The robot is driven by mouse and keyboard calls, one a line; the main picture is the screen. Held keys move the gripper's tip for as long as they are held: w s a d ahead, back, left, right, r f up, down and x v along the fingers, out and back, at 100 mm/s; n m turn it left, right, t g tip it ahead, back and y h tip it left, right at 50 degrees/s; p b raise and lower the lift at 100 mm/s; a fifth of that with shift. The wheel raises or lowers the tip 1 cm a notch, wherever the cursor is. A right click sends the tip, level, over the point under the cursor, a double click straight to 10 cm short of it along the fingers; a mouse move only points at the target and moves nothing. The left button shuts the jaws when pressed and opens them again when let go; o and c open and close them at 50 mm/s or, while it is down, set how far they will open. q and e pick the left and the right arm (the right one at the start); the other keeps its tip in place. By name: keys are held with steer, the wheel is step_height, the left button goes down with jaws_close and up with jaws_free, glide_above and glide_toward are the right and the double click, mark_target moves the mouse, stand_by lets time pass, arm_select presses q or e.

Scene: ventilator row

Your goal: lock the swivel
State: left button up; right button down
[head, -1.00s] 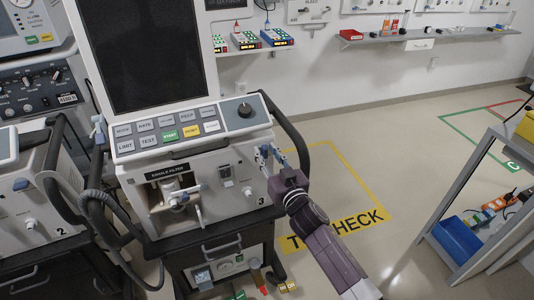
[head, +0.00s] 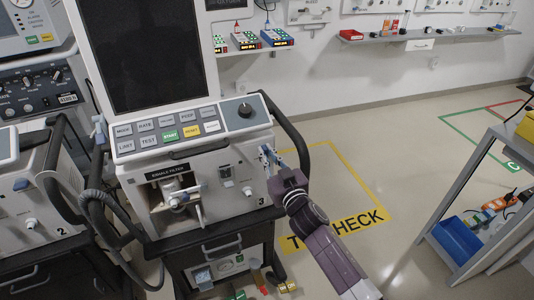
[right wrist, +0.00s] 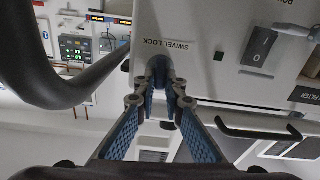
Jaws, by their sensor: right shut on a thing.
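The ventilator (head: 190,142) numbered 3 stands in front of me with its control panel facing up. A "SWIVEL LOCK" label (right wrist: 173,45) is on its pale housing in the right wrist view. My right gripper (right wrist: 161,76), with blue-padded fingers, is just below that label, shut on the swivel lock knob. The knob is mostly hidden between the fingertips, so its turn position cannot be read. In the head view my right gripper (head: 268,155) is at the right end of the ventilator's front. My left gripper is not in view.
A dark handrail (head: 292,135) curves close around the ventilator's right side. A rocker switch (right wrist: 260,47) is right of the label. Ventilator 2 (head: 35,200) stands at left. A metal rack (head: 470,190) with a blue bin (head: 457,240) stands at right. Floor between is clear.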

steer(key=shift+s+a+f+n+b, duration=0.1)
steer(key=shift+a+f+n+b, duration=0.1)
steer(key=shift+n, duration=2.6)
steer(key=shift+s+a+f+n+b, duration=0.1)
steer(key=shift+f+n, duration=0.05)
steer(key=shift+n, duration=2.65)
steer(key=shift+a+f+n+b, duration=0.1)
steer(key=shift+f+n+b, duration=0.1)
steer(key=shift+n, duration=2.6)
steer(key=c, duration=2)
jaws_free()
steer(key=v, duration=1.2)
steer(key=shift+f, duration=0.1)
